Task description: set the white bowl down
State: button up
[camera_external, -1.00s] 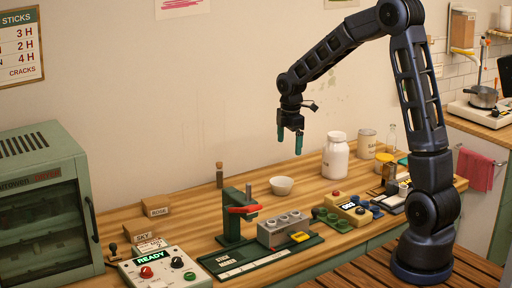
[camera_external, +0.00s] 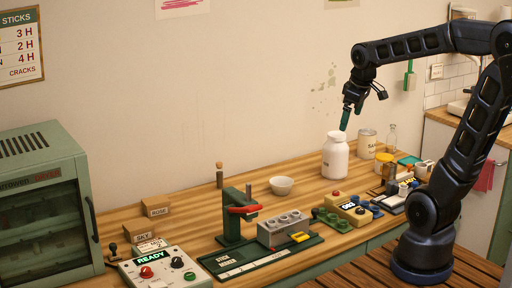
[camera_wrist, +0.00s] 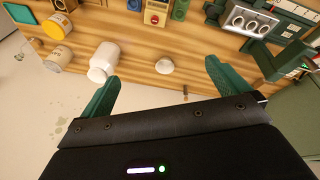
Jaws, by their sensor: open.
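The small white bowl (camera_external: 281,186) stands upright on the wooden table, left of a large white jar (camera_external: 335,157). It also shows in the wrist view (camera_wrist: 165,66), apart from my fingers. My gripper (camera_external: 345,119) is above the table near the top of the white jar, well to the right of and higher than the bowl. In the wrist view my gripper (camera_wrist: 160,88) has its two green fingers spread wide, with nothing between them.
A tan canister (camera_external: 367,143) and a yellow-lidded jar (camera_external: 383,163) stand right of the white jar. A green stick press (camera_external: 233,215) and grey mould block (camera_external: 284,230) stand in front of the bowl.

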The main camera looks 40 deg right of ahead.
jog(key=s+d+m+t, duration=0.1)
jog(key=s+m, duration=0.3)
jog(key=s, duration=0.6)
jog(key=shift+s+m, duration=0.4)
